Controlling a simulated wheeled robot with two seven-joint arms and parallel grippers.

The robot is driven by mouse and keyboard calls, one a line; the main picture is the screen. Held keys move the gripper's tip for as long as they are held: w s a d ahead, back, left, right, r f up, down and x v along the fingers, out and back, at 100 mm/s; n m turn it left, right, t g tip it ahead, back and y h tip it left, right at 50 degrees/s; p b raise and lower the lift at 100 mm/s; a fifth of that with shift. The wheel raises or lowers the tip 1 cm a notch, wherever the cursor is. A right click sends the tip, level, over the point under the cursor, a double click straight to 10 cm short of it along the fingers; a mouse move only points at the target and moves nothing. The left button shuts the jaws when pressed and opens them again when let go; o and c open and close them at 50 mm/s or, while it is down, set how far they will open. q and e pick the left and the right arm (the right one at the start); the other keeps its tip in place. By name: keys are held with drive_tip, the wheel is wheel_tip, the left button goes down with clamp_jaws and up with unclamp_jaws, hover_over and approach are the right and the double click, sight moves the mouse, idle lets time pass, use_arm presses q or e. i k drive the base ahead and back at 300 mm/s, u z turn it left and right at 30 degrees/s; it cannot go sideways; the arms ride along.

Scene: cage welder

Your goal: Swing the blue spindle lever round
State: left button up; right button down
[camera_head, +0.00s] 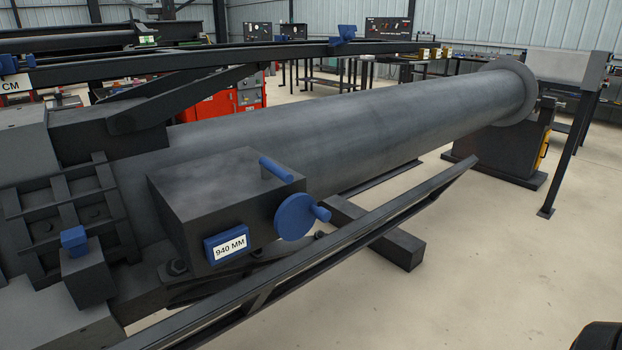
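A short blue lever (276,168) lies slanted on top of a dark grey gearbox-like block in the head view. A blue handwheel (294,217) with a small knob sits on that block's right face. A blue cap (74,240) stands on a dark post at the lower left. Another blue piece (343,35) sits on the long dark beam at the back. I cannot tell for certain which blue part is the spindle lever.
A large grey cylinder (350,125) runs from the left to a flanged end at the right. A dark rail (330,255) crosses in front of the block. A "940 MM" display (229,243) is on the block. Open concrete floor (500,270) lies at the right.

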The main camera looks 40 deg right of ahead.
sight(268, 168)
drive_tip(key=k, duration=0.3)
drive_tip(key=z, duration=1.9)
drive_tip(key=i, duration=1.15)
drive_tip(key=u, duration=1.65)
